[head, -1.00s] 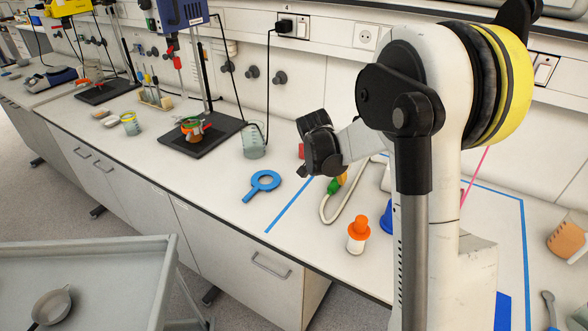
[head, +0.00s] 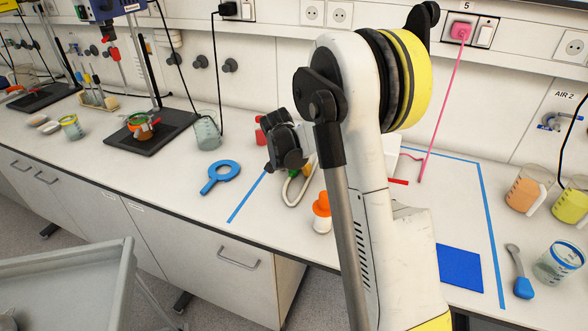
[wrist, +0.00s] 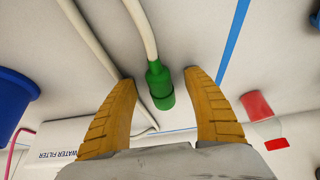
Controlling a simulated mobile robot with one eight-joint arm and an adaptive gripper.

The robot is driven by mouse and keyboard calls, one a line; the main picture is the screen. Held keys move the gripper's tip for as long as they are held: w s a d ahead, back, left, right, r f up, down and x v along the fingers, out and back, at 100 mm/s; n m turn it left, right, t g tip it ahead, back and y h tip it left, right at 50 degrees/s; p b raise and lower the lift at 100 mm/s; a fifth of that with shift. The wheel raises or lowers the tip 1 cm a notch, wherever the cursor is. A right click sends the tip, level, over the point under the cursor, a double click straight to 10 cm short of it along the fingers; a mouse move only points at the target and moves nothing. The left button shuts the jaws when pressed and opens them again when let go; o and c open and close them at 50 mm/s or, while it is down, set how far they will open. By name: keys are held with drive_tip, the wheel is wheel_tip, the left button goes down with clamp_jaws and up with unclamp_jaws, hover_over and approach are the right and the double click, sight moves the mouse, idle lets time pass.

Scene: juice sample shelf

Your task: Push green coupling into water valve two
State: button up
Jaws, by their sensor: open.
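The green coupling (wrist: 160,87) sits on the end of a pale hose (wrist: 143,25) and lies on the bench. It shows between the two yellow fingers of my gripper (wrist: 161,77). The fingers are open on either side of it, and no clear contact shows. An AIR 2 valve (head: 558,122) is on the right wall. I cannot pick out water valve two among the wall fittings.
The box marked WATER FILTER (wrist: 55,143) and a blue object (wrist: 12,103) lie left in the wrist view. A red-capped item (wrist: 258,106) is on the right. Beakers (head: 523,188) are at far right.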

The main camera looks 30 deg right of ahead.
clamp_jaws()
